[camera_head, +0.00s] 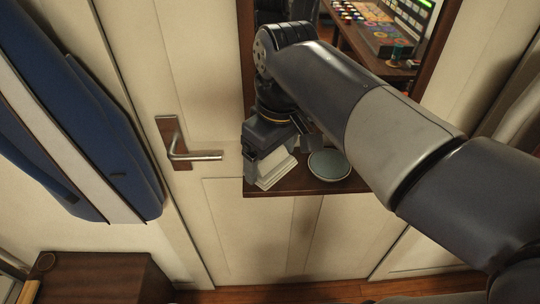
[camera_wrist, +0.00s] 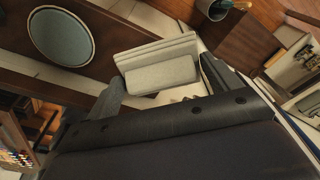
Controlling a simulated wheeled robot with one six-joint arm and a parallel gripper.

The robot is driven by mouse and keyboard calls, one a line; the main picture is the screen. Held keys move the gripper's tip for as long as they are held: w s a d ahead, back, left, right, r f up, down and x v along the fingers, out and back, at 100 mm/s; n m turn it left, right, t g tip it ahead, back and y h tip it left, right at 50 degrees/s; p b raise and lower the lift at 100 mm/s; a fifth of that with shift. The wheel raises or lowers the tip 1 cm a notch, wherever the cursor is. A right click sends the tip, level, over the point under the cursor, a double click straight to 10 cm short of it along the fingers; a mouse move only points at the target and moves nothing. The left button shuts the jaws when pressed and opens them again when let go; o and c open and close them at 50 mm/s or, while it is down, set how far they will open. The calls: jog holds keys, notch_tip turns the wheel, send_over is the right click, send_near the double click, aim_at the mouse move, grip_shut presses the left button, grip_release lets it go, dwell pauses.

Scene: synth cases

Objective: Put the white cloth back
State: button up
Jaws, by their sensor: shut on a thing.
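The white cloth (camera_head: 275,172) is folded into a layered stack at the left end of a dark wooden shelf (camera_head: 352,186). My gripper (camera_head: 278,153) reaches down over the cloth, with a finger on either side of it. In the wrist view the cloth (camera_wrist: 160,72) sits between the two fingertips of my gripper (camera_wrist: 161,80), and it is shut on the cloth. I cannot tell whether the cloth's underside touches the shelf. My gripper hides part of the cloth in the head view.
A round pale grey-green dish (camera_head: 328,165) stands on the shelf just right of the cloth; it also shows in the wrist view (camera_wrist: 60,36). A door with a metal handle (camera_head: 190,156) and a hanging blue garment (camera_head: 85,120) are at left. A wooden cabinet (camera_head: 95,272) stands below.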

jog(key=w, duration=0.1)
jog(key=w+f, duration=0.1)
jog(key=w, duration=0.1)
jog(key=w+f, duration=0.1)
jog(key=w, duration=0.1)
jog(key=shift+d+p, duration=0.1)
jog(key=shift+p, duration=0.3)
notch_tip(320, 180, down, 4)
jog(key=shift+f, duration=0.25)
jog(key=shift+w+f, duration=0.1)
jog(key=shift+f, duration=0.15)
jog(key=shift+f, duration=0.2)
jog(key=o, duration=0.7)
jog(key=shift+r, duration=0.1)
jog(key=shift+o, duration=0.2)
jog(key=r, duration=0.8)
jog(key=s+d+r, duration=0.1)
jog(key=r, duration=0.3)
jog(key=shift+p, duration=0.4)
